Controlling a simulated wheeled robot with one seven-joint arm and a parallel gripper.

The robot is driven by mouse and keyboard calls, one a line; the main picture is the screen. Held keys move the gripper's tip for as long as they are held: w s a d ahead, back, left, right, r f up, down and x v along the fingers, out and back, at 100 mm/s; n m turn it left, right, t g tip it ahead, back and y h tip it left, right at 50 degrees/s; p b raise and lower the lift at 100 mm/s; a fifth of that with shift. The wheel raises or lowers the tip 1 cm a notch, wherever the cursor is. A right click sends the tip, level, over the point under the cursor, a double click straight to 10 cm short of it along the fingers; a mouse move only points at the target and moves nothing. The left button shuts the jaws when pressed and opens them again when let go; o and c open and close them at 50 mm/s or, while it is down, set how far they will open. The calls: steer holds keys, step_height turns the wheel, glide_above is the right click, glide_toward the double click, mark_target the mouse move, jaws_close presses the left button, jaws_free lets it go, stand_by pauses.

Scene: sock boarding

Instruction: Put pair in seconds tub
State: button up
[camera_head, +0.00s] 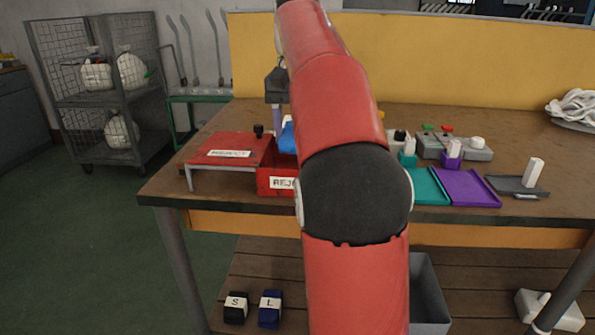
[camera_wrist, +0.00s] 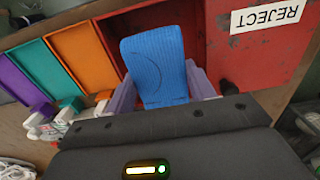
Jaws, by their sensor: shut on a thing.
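A blue folded sock pair (camera_wrist: 155,60) is held upright between the lavender fingers of my gripper (camera_wrist: 162,88) in the wrist view. In the head view the blue pair (camera_head: 288,138) shows only in part, left of my arm, at the red tub (camera_head: 268,181). The tub has a white label reading "REJ", the rest hidden by my arm. In the wrist view the red tub (camera_wrist: 193,30) lies behind and below the pair. I cannot tell whether the pair touches the tub.
A red panel (camera_head: 238,143) labelled REJECT, with a black knob, stands left of the tub. Orange (camera_wrist: 82,55), teal (camera_head: 428,187) and purple (camera_head: 466,188) trays lie on the other side. A grey device (camera_head: 455,146) with buttons stands behind them.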

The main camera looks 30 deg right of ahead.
steer(key=shift+f+b, duration=0.5)
steer(key=shift+f, duration=2.8)
steer(key=shift+f, duration=0.15)
steer(key=o, duration=1)
